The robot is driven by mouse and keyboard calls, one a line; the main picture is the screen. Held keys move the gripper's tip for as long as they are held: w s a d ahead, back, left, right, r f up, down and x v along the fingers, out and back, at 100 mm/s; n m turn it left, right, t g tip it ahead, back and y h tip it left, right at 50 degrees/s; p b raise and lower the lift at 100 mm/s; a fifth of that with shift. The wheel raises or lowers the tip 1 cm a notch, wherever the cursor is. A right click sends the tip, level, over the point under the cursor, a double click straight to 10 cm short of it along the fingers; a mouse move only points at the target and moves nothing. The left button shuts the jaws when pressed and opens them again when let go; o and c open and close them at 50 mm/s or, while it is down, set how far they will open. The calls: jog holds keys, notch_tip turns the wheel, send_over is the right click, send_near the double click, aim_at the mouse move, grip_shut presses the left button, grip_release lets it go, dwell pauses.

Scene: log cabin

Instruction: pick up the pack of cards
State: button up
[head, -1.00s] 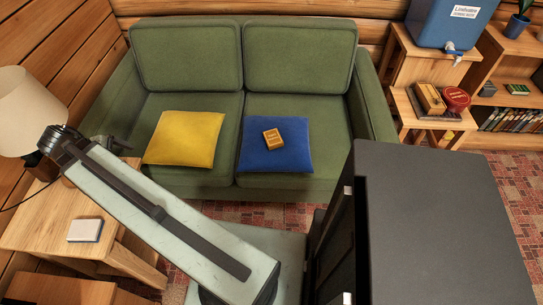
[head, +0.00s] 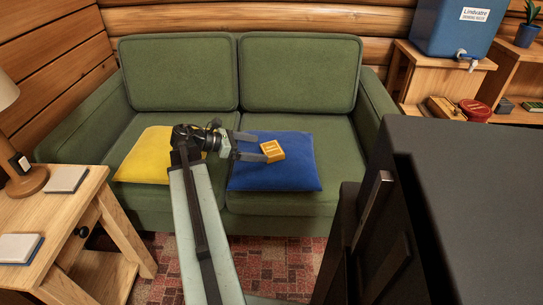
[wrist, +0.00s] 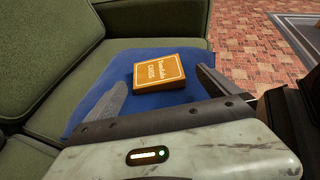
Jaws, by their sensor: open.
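The pack of cards (head: 272,151) is a small orange-brown box lying flat on the blue cushion (head: 290,176) on the green sofa's seat. In the wrist view the pack (wrist: 159,70), with pale lettering on top, lies ahead of my gripper (wrist: 160,88), a little beyond the space between the fingertips. My gripper (head: 250,145) is open and empty. In the head view it reaches over the cushion from the left, its fingertips close to the pack. I cannot tell whether a finger touches the pack.
A yellow cushion (head: 145,158) lies left of the blue one, partly behind my arm. The green sofa (head: 185,75) has a backrest behind and an armrest on each side. A wooden side table (head: 85,215) with flat boxes stands at the left.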

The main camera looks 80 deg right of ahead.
aim_at(272, 149)
jog(key=x, duration=0.2)
jog(key=b+x, duration=0.1)
jog(key=x, duration=0.2)
jog(key=shift+s+d+f+b, duration=0.15)
jog(key=shift+s+d+b, duration=0.15)
jog(key=shift+d, duration=0.1)
jog(key=shift+w, duration=0.1)
jog(key=c, duration=1.3)
